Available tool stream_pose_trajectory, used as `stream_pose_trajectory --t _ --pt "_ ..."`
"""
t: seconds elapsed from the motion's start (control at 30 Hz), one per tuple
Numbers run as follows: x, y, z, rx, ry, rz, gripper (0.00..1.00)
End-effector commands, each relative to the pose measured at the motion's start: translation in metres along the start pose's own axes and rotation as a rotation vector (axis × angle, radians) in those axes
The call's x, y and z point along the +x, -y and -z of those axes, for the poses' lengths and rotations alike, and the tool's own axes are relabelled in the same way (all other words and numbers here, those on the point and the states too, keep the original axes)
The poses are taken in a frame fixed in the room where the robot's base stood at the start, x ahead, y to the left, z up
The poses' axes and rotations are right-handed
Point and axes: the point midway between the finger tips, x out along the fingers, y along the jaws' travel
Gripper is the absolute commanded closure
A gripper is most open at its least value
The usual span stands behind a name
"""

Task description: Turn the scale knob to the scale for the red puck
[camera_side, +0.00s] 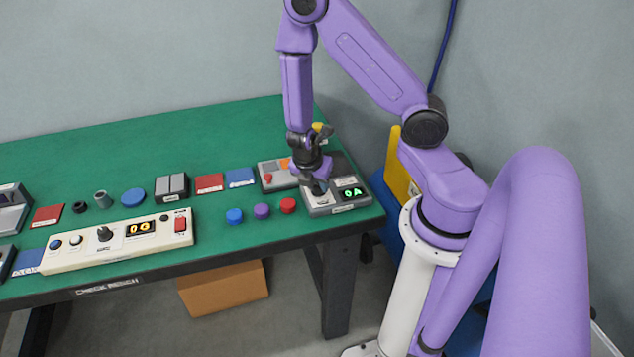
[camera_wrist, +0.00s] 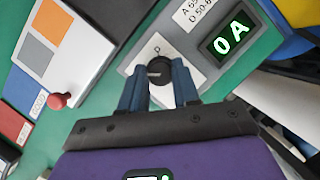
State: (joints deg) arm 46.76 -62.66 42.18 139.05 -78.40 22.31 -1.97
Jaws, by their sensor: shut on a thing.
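The scale knob (camera_wrist: 159,70) is a dark round knob on a white plate, on a grey unit (camera_wrist: 190,43) at the table's right end. My gripper (camera_wrist: 159,88) is shut on the knob, one blue finger on each side. In the side view my gripper (camera_side: 317,186) points down over the grey unit (camera_side: 345,207) and hides most of the knob. The unit's green display (camera_wrist: 231,33) reads "0 A". A printed label beside it is cut off at the picture's top edge. The red puck (camera_side: 288,205) lies on the green table left of the unit.
A purple puck (camera_side: 261,211) and a blue puck (camera_side: 234,216) lie left of the red one. A panel with a red button (camera_wrist: 59,100) and grey and orange squares stands close by. A long white console (camera_side: 118,243) lies along the front edge.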

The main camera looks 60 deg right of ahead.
Motion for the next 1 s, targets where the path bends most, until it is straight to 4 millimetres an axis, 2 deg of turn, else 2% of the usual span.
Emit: stream_pose_trajectory --t 0.47,0.5,0.57,1.0 --pt "0.0002 0.0014 0.0003 -0.02 0.0 -0.004 1.0" --pt "0.0002 0.0014 0.0002 -0.02 0.0 -0.004 0.66" --pt "0.0003 0.0014 0.0002 -0.02 0.0 -0.003 0.46" --pt "-0.0051 0.0 0.0001 -0.017 0.001 -0.006 0.44"
